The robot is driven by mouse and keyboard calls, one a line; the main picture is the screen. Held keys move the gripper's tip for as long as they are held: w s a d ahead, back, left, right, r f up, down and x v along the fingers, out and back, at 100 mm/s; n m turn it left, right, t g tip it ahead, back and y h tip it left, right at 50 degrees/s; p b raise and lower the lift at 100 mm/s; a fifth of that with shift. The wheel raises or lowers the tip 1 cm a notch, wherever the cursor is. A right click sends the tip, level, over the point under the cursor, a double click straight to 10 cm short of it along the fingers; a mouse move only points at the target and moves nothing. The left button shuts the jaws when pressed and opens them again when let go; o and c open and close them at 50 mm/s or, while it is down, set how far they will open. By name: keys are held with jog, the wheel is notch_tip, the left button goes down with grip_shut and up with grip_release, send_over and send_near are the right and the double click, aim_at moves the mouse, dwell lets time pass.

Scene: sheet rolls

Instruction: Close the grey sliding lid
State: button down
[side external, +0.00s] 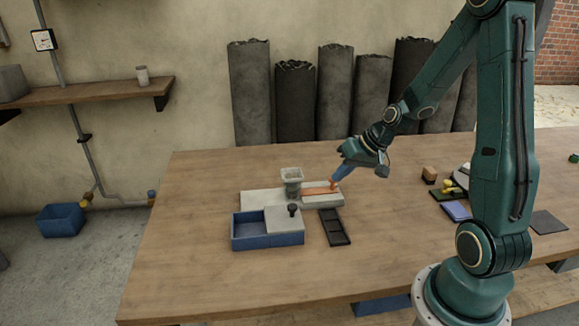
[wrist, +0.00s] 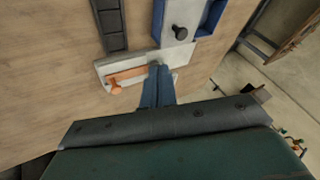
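The grey sliding lid (side external: 277,218) covers the right part of a blue box (side external: 268,240); the box's left part is open. A black knob (side external: 292,208) stands on the lid. In the wrist view the lid (wrist: 171,38), its knob (wrist: 179,33) and the blue box (wrist: 213,18) are at the top, partly cut off. My gripper (side external: 337,174) has blue fingers pointing down, behind and right of the lid, close to an orange knob. In the wrist view the fingers (wrist: 159,68) lie side by side, apparently shut and empty, apart from the lid's knob.
A black compartment tray (side external: 334,228) lies right of the box. Small objects sit near my base. The table's left and front are clear.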

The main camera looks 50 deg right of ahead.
jog(key=shift+d+f, duration=0.3)
jog(key=shift+w, duration=0.1)
jog(key=w+a+f, duration=0.4)
jog(key=w+f, duration=0.3)
jog(key=f, duration=0.2)
jog(key=shift+w+a, duration=0.3)
dwell(0.5)
dwell(0.3)
send_over(268, 219)
dwell(0.6)
